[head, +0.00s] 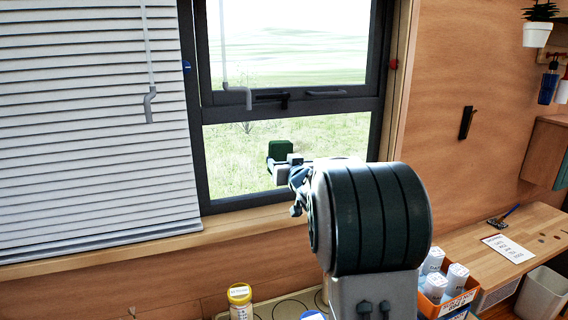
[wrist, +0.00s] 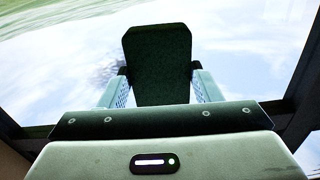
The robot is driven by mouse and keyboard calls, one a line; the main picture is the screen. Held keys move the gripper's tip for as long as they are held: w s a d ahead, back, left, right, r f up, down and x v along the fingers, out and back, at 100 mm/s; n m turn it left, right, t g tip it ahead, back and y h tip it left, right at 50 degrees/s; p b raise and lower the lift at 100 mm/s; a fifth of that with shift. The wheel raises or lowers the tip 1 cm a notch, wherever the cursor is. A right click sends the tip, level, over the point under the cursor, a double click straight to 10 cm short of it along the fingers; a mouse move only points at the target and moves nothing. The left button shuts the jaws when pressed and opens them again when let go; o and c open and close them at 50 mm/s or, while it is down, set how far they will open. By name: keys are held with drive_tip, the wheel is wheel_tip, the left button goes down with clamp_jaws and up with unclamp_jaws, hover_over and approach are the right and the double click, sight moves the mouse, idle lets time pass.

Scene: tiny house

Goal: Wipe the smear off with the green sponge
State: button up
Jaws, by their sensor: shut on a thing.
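My gripper (head: 279,160) is raised in front of the lower window pane (head: 232,170) and is shut on the dark green sponge (head: 281,149). In the wrist view the sponge (wrist: 158,55) stands out between the two fingers, its far end towards the glass. A grey, speckled patch (wrist: 106,71) shows just left of the sponge in the wrist view, partly behind the left finger; it looks like the smear. I cannot make the smear out clearly in the head view. Whether the sponge touches the glass cannot be told.
A dark window frame (head: 194,150) surrounds the pane, with a wooden sill (head: 225,222) below. White blinds (head: 90,130) hang at the left. A yellow-lidded jar (head: 240,294), an orange box of bottles (head: 447,298) and a wooden desk (head: 500,238) are lower down.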

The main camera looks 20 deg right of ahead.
drive_tip(key=shift+w, duration=0.25)
drive_tip(key=shift+d, duration=0.1)
drive_tip(key=shift+d+p, duration=2.2)
drive_tip(key=shift+d, duration=3.15)
drive_tip(key=shift+w+d, duration=0.1)
drive_tip(key=shift+d, duration=0.3)
drive_tip(key=shift+a+b, duration=3.3)
drive_tip(key=shift+a, duration=2.6)
